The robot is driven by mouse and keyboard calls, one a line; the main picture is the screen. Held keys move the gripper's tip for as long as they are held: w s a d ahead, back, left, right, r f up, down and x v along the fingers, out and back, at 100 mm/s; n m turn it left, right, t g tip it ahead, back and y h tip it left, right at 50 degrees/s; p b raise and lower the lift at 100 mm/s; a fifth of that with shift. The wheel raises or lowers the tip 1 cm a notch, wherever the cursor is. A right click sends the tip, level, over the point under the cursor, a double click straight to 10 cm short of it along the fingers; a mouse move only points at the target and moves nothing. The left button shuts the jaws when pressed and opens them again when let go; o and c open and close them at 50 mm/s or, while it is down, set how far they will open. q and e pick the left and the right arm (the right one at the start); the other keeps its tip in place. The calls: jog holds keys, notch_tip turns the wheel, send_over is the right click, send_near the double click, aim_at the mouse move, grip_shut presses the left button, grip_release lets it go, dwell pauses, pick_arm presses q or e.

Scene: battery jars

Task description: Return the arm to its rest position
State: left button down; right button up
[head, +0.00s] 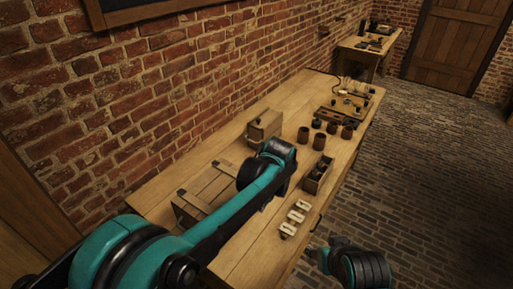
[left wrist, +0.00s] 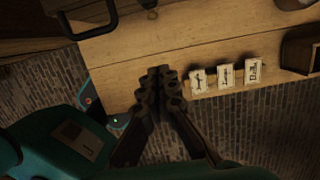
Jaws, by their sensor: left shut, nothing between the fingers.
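My teal left arm (head: 230,205) reaches in from the left over the wooden workbench (head: 245,255). My left gripper (head: 315,252) shows low in the head view, by the bench's front edge. The left wrist view shows its dark fingers (left wrist: 162,78) shut together with nothing between them. There the fingertips overlap the bench edge, left of a row of three white cards (left wrist: 226,74) with dark marks. The gripper looks apart from the cards; its height above the bench is hard to judge. My right gripper is not in view.
A slatted wooden crate (head: 196,207), a wooden box (head: 263,127) and a small open box (head: 318,176) stand on the bench. Several brown jars (head: 320,141) and a wooden apparatus (head: 350,106) sit farther back. A brick wall (head: 150,90) runs behind. The brick floor (head: 430,170) is clear.

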pick_arm(q)
jog(key=s+a+r+n+t+h, duration=0.1)
jog(key=s+a+r+n, duration=0.25)
jog(key=a+n, duration=0.25)
jog(key=s+a+r+n+t, duration=0.2)
jog(key=s+a+r+n, duration=0.1)
jog(key=s+a+n, duration=0.3)
jog(key=s+a+f+n+t, duration=0.2)
jog(key=s+a+n, duration=0.6)
jog(key=n, duration=0.5)
jog(key=shift+s+a+f+t+h, duration=0.15)
jog(key=shift+a+f+t+h, duration=0.15)
jog(key=shift+t, duration=0.2)
